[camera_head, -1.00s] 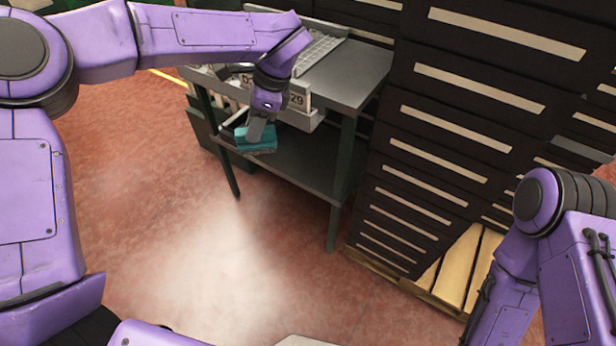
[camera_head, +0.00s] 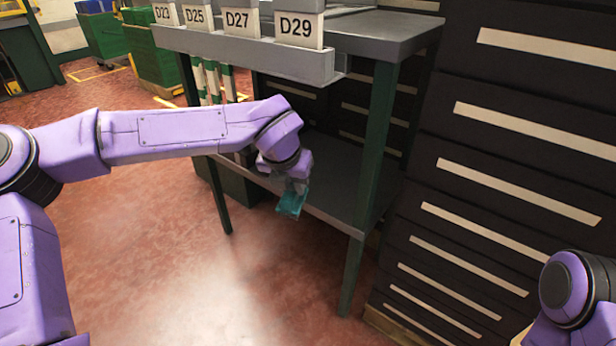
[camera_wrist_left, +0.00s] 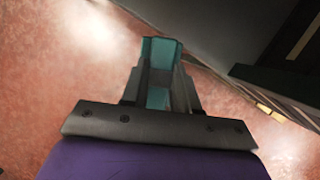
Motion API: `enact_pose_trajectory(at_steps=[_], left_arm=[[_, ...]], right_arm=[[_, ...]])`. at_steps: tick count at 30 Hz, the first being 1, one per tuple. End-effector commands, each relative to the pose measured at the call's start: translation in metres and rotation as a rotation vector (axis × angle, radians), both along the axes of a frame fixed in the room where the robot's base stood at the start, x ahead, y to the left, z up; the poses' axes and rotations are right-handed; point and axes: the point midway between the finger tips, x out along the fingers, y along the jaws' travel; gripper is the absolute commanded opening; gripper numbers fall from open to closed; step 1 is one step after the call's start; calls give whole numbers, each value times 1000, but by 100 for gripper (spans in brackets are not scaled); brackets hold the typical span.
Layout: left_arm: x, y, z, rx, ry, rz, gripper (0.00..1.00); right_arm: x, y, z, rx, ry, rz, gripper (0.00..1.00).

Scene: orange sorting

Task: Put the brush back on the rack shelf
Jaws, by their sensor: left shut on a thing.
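A teal brush (camera_head: 291,203) is in my left gripper (camera_head: 294,186), in front of the front edge of the lower rack shelf (camera_head: 333,188) in the head view. The left gripper is shut on it. In the left wrist view the brush (camera_wrist_left: 161,58) shows teal between the two grey fingers of the gripper (camera_wrist_left: 160,85), over the red floor. The lower shelf is dark grey and its visible part looks bare. My left arm hides some of the shelf's left part. The right arm shows at the lower right in the head view, but its gripper is out of view.
The rack's upper top (camera_head: 380,32) carries labels D23 to D29 along a grey front ledge (camera_head: 250,58). A green rack leg (camera_head: 374,150) stands at the right front. Dark drawer cabinets (camera_head: 480,170) stand close on the right. Green bins (camera_head: 155,62) stand behind left. The red floor in front is clear.

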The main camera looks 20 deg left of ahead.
Motion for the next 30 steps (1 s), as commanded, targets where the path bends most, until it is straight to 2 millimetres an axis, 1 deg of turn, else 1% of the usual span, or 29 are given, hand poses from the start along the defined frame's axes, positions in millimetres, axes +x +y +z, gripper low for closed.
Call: enact_pose_trajectory(at_steps=[1,6,12,18,21,26,30], left_arm=[[14,0,-4,0,1,2,1],[51,2,-2,0,0,2,1],[85,4,-1,1,1,6,1],[115,7,-1,0,1,8,1],[127,7,0,0,1,8,1],[136,8,-1,-1,2,7,1],[136,8,-23,0,2,5,1]], right_arm=[[0,0,-5,3,6,5,43],[-5,2,-12,22,61,45,43],[-10,3,-17,38,109,82,43],[-14,4,-20,51,142,107,43],[-14,4,-21,55,150,114,43],[-16,4,-23,58,161,121,43],[-26,5,-37,90,258,193,43]])
